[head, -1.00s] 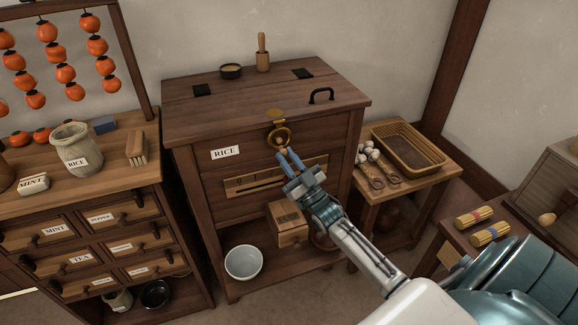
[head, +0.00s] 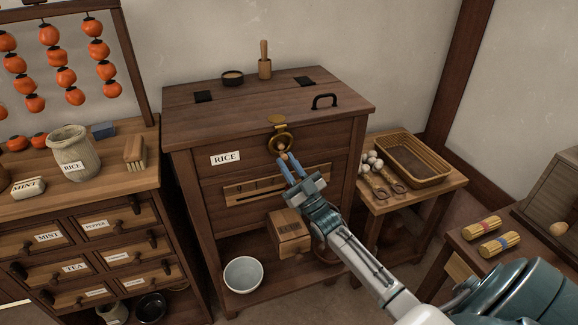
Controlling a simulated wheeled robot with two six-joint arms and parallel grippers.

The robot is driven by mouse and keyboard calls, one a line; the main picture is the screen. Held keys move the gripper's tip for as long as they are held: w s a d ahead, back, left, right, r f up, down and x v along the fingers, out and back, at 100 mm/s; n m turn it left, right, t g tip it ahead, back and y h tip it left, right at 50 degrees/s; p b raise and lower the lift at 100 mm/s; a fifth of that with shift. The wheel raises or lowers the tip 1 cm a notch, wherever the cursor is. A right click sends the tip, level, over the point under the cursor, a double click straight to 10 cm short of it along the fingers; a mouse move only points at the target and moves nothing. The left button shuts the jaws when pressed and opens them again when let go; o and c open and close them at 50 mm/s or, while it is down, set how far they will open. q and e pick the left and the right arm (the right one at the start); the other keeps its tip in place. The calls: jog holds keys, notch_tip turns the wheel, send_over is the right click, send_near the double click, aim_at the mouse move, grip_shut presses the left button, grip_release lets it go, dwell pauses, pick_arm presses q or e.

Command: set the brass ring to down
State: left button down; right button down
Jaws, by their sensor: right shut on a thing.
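The brass ring (head: 271,146) hangs from a brass plate (head: 276,120) on the upper front of the dark wooden rice chest (head: 214,182). My right gripper (head: 286,160) reaches up from the lower right, and its blue fingers are shut on the ring at its lower right edge. The fingertips partly cover that edge of the ring. My left gripper is not in view.
A drawer cabinet (head: 100,245) stands at left. A side table with a basket (head: 412,158) stands at right.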

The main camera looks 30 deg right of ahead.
jog(key=c, duration=1.3)
grip_release()
jog(key=shift+w, duration=0.1)
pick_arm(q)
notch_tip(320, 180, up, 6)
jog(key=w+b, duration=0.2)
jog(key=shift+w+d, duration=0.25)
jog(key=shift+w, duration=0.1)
pick_arm(e)
jog(key=v, duration=1.1)
jog(key=shift+a, duration=0.1)
